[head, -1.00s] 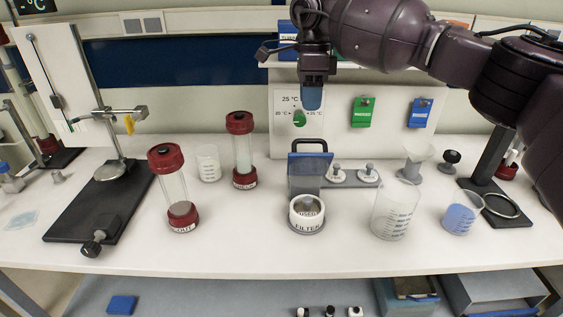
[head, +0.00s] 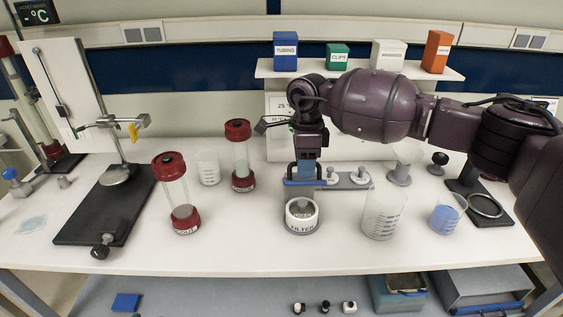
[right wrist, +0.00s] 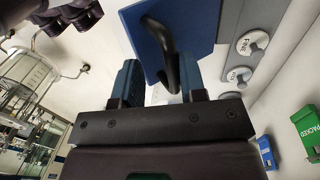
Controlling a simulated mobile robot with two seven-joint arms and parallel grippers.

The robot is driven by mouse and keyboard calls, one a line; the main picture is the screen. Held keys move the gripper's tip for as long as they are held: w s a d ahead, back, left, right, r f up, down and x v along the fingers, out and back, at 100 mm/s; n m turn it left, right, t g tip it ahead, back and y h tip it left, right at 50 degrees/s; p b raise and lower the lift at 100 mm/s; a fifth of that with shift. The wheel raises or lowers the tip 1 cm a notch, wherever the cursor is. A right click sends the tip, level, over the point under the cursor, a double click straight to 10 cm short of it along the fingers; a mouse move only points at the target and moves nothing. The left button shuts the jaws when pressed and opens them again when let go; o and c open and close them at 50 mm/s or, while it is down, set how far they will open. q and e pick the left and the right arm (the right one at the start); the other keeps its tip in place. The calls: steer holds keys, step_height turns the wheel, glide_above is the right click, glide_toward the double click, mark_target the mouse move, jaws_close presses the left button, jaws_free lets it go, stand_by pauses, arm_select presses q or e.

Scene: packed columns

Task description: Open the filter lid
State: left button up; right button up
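In the right wrist view the blue panel (right wrist: 200,22) has a black loop handle (right wrist: 168,50). My right gripper (head: 304,172) points down at this panel, behind the cup. In the right wrist view its two blue fingers (right wrist: 160,85) are apart, with the handle between them, nearer the right finger. Whether a finger touches the handle I cannot tell. My left gripper is not in view.
A clear beaker (head: 382,215) and a blue-liquid beaker (head: 446,214) stand right. Red-capped columns (head: 177,195) stand left. A shelf (head: 262,68) with boxes is behind my arm. The front bench strip is clear.

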mark_target(305, 180)
steer(key=shift+s+f+t+p, duration=0.45)
steer(key=shift+s+t, duration=0.15)
steer(key=shift+s, duration=0.1)
steer(key=shift+r, duration=0.45)
step_height(305, 180, up, 9)
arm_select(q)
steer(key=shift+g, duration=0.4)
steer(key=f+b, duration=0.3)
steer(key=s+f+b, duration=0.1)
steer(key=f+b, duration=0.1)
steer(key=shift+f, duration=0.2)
arm_select(e)
steer(key=s+a+f+g+y, duration=0.3)
steer(key=a+f, duration=0.2)
steer(key=f, duration=0.2)
steer(key=shift+a+f+y, duration=0.2)
steer(key=shift+a+y, duration=0.05)
steer(key=shift+y, duration=0.15)
